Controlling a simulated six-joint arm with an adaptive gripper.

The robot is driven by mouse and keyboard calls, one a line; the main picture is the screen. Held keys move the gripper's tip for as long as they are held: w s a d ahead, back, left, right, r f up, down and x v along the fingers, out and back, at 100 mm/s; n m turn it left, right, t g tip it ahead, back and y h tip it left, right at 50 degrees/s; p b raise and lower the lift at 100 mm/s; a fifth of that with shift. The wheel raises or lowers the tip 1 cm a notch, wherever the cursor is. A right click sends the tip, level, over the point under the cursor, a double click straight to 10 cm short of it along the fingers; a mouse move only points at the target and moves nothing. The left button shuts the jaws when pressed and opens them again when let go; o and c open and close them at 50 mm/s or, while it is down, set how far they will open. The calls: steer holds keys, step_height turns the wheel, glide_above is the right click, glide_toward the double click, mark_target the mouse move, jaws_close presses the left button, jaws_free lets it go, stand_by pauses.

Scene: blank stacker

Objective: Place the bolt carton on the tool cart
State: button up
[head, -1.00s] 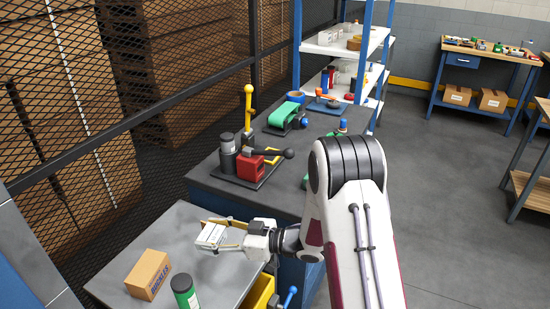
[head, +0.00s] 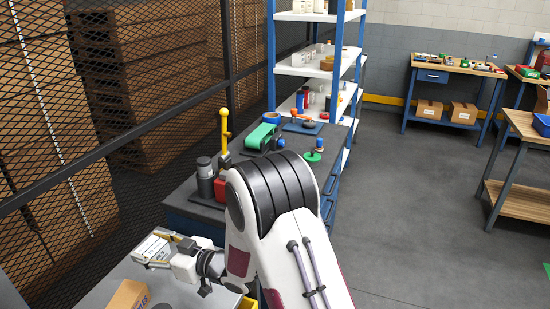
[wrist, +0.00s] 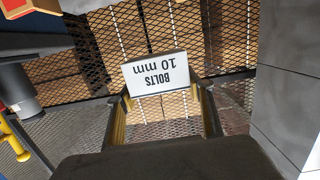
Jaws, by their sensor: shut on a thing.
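The bolt carton (head: 152,248) is a small white box with a tan edge, at the lower left of the head view. My gripper (head: 166,250) is shut on it and holds it raised above a grey top. In the wrist view the carton (wrist: 155,74) sits between the two fingers (wrist: 160,92) and its label "BOLTS 10 mm" reads upside down. The grey top (head: 98,288) at the bottom left may be the tool cart; I cannot tell for sure. Its near part is cut off by the frame.
A brown box (head: 126,296) stands on the grey top below the carton. A dark workbench (head: 185,204) behind carries a yellow-knobbed lever (head: 224,130), a dark cylinder (head: 205,180) and a green device (head: 262,137). A black mesh fence (head: 150,120) runs along the left.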

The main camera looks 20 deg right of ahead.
mark_target(157, 239)
steer(key=shift+w+d+r+m+t+h, duration=0.15)
steer(key=shift+w+r+m+t+h, duration=0.2)
steer(key=shift+w+m+t+h, duration=0.3)
steer(key=shift+w+d+r+m+t+h, duration=0.3)
steer(key=shift+w+d+m+t+h, duration=0.25)
steer(key=shift+w+d+m+h, duration=0.15)
steer(key=d+m+t+h, duration=0.2)
steer(key=d+m+h, duration=0.7)
steer(key=d+h, duration=0.4)
steer(key=s+d+f+m+g+h, duration=0.1)
steer(key=s+d+m+g+h, duration=0.1)
steer(key=d, duration=0.4)
steer(key=s+d+f+m+g+h, duration=0.2)
steer(key=s+d+m+h, duration=0.2)
steer(key=s+d, duration=0.2)
steer(key=shift+d+f+h, duration=0.3)
steer(key=shift+d+h, duration=0.05)
steer(key=shift+d, duration=0.35)
steer(key=x, duration=0.5)
steer(key=r+x, duration=0.1)
steer(key=x, duration=0.5)
steer(key=r+x, duration=0.1)
steer(key=x, duration=0.4)
steer(key=shift+w+d+r, duration=0.1)
steer(key=shift+w+d, duration=0.2)
steer(key=shift+d, duration=0.05)
